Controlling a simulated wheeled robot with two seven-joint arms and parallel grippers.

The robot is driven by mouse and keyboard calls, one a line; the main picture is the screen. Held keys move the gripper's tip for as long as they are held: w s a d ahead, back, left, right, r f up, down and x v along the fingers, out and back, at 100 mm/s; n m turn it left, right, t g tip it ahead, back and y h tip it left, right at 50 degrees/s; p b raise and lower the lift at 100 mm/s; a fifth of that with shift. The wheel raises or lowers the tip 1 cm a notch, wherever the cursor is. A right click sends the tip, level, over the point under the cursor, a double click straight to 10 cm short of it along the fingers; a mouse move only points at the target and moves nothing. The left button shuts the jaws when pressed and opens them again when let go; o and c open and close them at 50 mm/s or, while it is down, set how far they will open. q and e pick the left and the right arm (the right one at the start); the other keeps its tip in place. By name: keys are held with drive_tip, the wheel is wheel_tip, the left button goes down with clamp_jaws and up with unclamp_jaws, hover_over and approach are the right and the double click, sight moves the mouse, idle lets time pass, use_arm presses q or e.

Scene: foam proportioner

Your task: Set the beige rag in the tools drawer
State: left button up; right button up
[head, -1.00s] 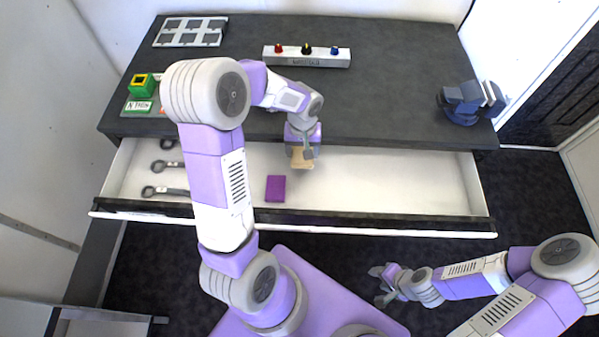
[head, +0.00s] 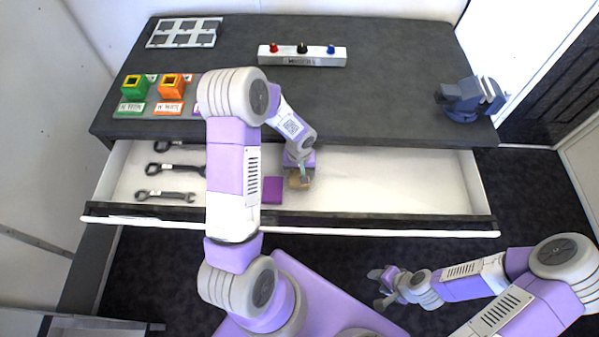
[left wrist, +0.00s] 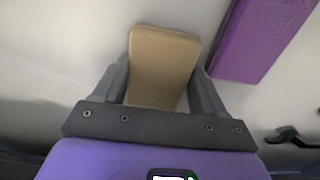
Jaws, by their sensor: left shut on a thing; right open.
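The tools drawer (head: 400,185) is pulled out below the dark worktop, with a white floor inside. My left gripper (head: 299,182) is inside the drawer's outline, shut on the beige rag (head: 301,184). In the left wrist view the beige rag (left wrist: 163,62) sits between the two fingers of the left gripper (left wrist: 163,90), close over the white drawer floor; I cannot tell whether it touches. My right gripper (head: 382,287) is open and empty, low in front of the drawer at the right.
A purple block (head: 273,190) lies in the drawer just left of the rag; it also shows in the left wrist view (left wrist: 262,35). Several wrenches (head: 165,195) lie at the drawer's left. The drawer's right half is clear. A vise (head: 470,98) stands on the worktop.

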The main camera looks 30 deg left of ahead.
sight(299, 174)
use_arm(q)
drive_tip(key=shift+f, duration=0.1)
drive_tip(key=o, duration=0.7)
drive_tip(key=shift+o, duration=0.2)
wheel_tip(299, 174, up, 12)
drive_tip(key=p, duration=0.2)
